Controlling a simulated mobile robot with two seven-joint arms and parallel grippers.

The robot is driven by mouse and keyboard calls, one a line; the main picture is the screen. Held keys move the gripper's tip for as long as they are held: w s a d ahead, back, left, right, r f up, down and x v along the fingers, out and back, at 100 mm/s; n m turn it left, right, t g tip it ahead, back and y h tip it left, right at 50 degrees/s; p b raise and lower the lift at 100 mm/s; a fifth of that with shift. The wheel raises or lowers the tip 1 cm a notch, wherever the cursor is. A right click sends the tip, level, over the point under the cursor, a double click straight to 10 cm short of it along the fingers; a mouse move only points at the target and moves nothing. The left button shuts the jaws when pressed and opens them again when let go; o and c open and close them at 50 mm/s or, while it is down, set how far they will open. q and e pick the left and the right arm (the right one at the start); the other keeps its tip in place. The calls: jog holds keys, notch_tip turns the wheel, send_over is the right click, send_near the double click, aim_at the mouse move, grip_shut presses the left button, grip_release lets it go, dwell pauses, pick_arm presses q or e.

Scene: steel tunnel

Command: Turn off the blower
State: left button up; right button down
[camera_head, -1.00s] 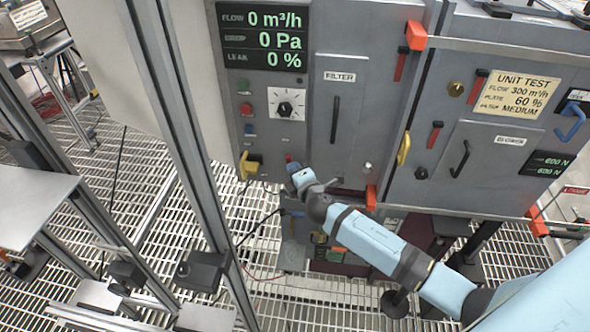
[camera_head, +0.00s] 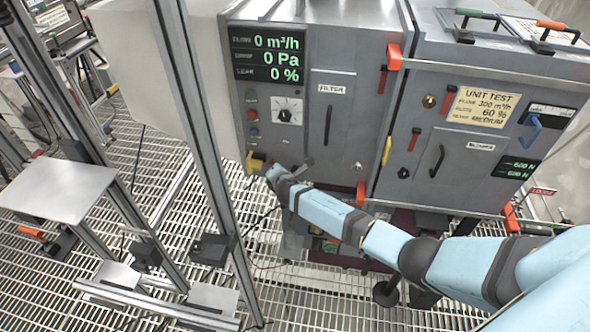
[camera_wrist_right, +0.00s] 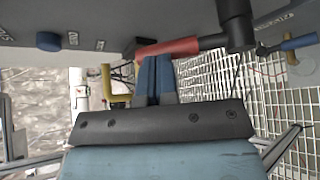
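The blower cabinet's control panel (camera_head: 285,100) shows a display (camera_head: 270,55) reading 0 m³/h, 0 Pa and 0 %. Below it are a green button (camera_head: 250,99), a red button (camera_head: 252,115), a blue button (camera_head: 253,132) and a dial (camera_head: 287,112). A yellow handle (camera_head: 255,161) is at the panel's lower left. My right gripper (camera_head: 271,173) is at the panel's bottom edge beside it. In the right wrist view, the gripper's blue fingers (camera_wrist_right: 156,75) are together, beneath a red lever (camera_wrist_right: 180,47) on a black pivot; I cannot tell whether they touch. My left gripper is out of view.
The filter door (camera_head: 333,115) and a right-hand cabinet (camera_head: 460,125) with red latches and handles stand beside the panel. A metal frame post (camera_head: 190,110) rises in front at left. A grey plate (camera_head: 60,190) and a black box (camera_head: 212,249) are lower left. Grating floor lies below.

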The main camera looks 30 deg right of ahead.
jog(key=shift+w+a+f+n+g+h, duration=0.25)
jog(key=shift+w+a+f+n+g, duration=0.1)
jog(key=shift+f+n, duration=0.15)
jog(key=shift+w+a+f+n+g+h, duration=0.3)
jog(key=shift+w+f+n+g, duration=0.1)
jog(key=shift+f, duration=0.1)
jog(key=shift+s+d, duration=0.1)
jog(key=shift+s, duration=0.05)
jog(key=shift+s+d+f+p, duration=0.2)
jog(key=shift+s+d+p, duration=0.25)
jog(key=shift+d, duration=0.15)
jog(key=shift+r, duration=0.1)
